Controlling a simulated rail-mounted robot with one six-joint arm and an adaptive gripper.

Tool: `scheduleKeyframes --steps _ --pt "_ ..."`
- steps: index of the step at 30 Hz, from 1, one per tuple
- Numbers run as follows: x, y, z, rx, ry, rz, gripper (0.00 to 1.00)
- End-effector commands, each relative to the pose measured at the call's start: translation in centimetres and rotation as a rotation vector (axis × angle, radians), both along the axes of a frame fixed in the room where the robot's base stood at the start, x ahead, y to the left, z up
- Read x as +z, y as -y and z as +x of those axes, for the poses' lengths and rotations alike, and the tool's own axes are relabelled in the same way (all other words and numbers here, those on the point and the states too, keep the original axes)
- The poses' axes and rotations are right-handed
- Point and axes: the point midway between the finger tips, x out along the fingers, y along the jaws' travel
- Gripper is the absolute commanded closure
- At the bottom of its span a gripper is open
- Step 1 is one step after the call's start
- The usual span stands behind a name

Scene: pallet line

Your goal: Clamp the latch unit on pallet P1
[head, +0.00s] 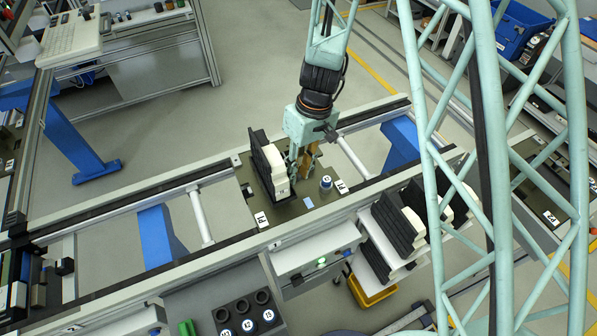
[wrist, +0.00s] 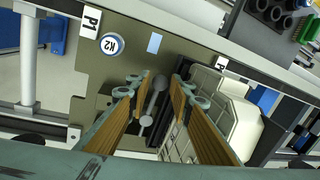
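Pallet P1 (head: 285,213) is an olive plate on the rail line, with white labels at its near edge. A black-and-white block (head: 268,165), seemingly the latch unit, stands upright on it; its pale housing (wrist: 220,105) fills the right of the wrist view. My gripper (head: 303,172) is low over the pallet, right beside this block. In the wrist view its two fingers (wrist: 161,80) are apart, one on each side of a grey lever with round ends (wrist: 147,121). I cannot tell whether either finger touches the lever. The lever is hidden in the head view.
A small round blue-and-white part (head: 325,183) stands on the pallet right of my gripper. Several black-and-white blocks (head: 395,225) stand at the near right. Black-topped rails (head: 120,210) run along both sides. Pallet P2 (head: 540,205) lies to the right behind my lattice frame.

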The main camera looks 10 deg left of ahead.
Motion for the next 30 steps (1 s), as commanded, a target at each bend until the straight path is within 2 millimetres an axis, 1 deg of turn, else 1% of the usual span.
scheduleKeyframes --steps 8,12,15,23,30 --pt "-0.05 -0.01 -0.02 0.0 0.0 0.0 0.8" --pt "-0.04 0.0 -0.02 0.0 0.0 0.0 0.92" --pt "-0.04 0.0 -0.02 0.0 0.0 0.0 1.0" --pt "-0.07 -0.11 -0.07 0.009 -0.001 0.001 1.0" --pt "-0.2 -0.68 -0.29 0.069 0.0 0.0 1.0"
